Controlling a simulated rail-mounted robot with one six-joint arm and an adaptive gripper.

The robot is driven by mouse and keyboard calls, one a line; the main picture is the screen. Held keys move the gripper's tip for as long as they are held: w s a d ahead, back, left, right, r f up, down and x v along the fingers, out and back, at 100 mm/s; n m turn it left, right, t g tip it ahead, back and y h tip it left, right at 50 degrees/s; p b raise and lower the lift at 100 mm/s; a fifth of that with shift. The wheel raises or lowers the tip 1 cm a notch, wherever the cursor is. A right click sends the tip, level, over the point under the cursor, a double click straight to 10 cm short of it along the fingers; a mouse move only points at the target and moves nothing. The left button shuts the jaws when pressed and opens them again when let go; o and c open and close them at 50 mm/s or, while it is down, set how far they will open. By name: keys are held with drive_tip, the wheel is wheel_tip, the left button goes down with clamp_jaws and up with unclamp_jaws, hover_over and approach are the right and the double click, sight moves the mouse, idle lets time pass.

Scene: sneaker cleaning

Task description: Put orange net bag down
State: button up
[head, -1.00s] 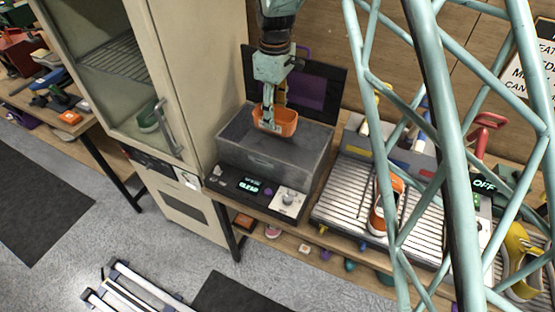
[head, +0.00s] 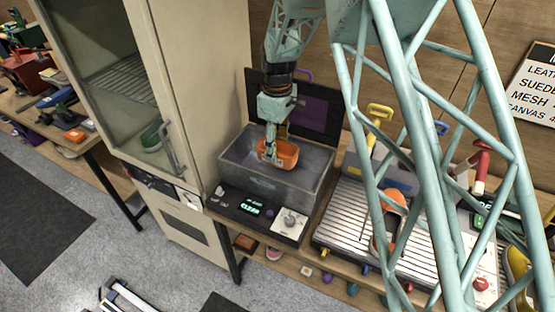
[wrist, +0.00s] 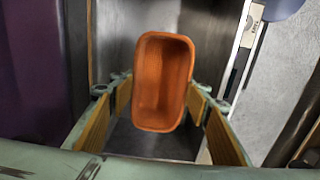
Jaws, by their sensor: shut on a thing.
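The orange net bag (head: 284,153) looks like an open-topped, box-shaped orange container. It hangs in my gripper (head: 269,157) inside the upper part of a grey metal basin (head: 262,184). In the wrist view the orange bag (wrist: 163,82) sits upright between the two finger pads of my gripper (wrist: 160,105), and it looks empty. My gripper is shut on it. The basin floor under the bag is mostly hidden in the head view, so I cannot tell whether the bag touches it.
A control panel (head: 262,214) with a lit display lies in front of the basin. A tall cream cabinet (head: 204,80) stands close on the left. A ribbed metal tray (head: 345,222) holds an orange sneaker (head: 385,232) on the right. A dark panel (head: 325,92) stands behind the basin.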

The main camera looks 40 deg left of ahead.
drive_tip(key=shift+f, duration=0.7)
drive_tip(key=shift+f, duration=0.1)
drive_tip(key=shift+f, duration=1.8)
drive_tip(key=shift+f, duration=0.6)
drive_tip(key=o, duration=0.9)
drive_tip(key=shift+r, duration=0.25)
drive_tip(key=shift+r, duration=0.8)
wheel_tip(320, 180, up, 11)
drive_tip(key=shift+r, duration=0.1)
